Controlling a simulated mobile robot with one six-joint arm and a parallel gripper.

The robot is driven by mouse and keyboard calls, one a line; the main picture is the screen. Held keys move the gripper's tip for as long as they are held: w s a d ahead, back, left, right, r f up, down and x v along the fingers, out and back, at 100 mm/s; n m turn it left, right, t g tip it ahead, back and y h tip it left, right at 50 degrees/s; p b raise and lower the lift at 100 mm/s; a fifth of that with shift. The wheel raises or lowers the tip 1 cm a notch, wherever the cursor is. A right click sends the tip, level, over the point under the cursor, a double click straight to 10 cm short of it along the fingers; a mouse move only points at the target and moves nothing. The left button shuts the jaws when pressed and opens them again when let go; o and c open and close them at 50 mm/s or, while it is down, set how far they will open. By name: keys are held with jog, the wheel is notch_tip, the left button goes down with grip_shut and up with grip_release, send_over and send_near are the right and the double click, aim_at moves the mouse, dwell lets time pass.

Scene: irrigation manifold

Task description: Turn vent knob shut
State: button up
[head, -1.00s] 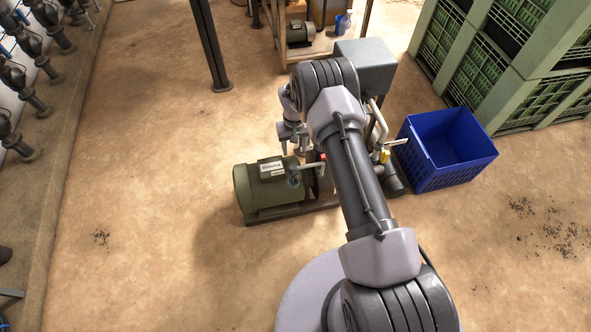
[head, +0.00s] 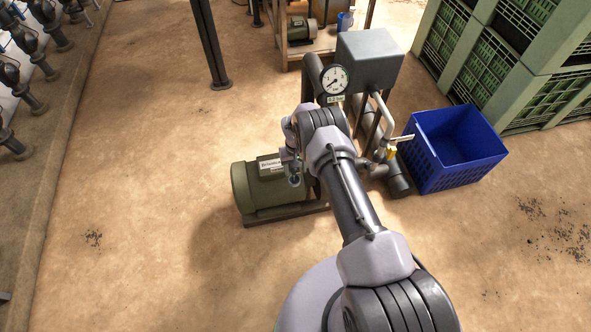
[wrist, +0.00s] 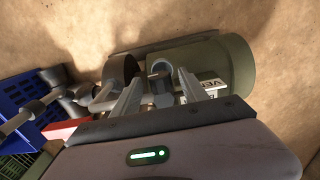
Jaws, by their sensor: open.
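My gripper (wrist: 160,76) is open, its two fingers reaching toward a small round grey knob (wrist: 159,67), which appears to be the vent knob. The knob shows between the fingertips; I cannot tell whether they touch it. It stands beside the green motor-like housing (wrist: 228,65), whose white label (wrist: 204,88) is only partly readable. In the head view my gripper (head: 292,168) is just above the knob (head: 295,180), at the right end of the green housing (head: 245,187). My arm hides part of the pipework behind.
A pressure gauge (head: 334,80) and a grey box (head: 369,58) stand behind my arm. Green stacked crates (head: 500,60) rise at the back right.

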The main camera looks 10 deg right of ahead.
grip_shut()
jog(key=h, duration=0.2)
jog(key=shift+a+h, duration=0.3)
jog(key=shift+h, duration=0.1)
jog(key=shift+a+f+h, duration=0.15)
jog(key=shift+h, duration=1.35)
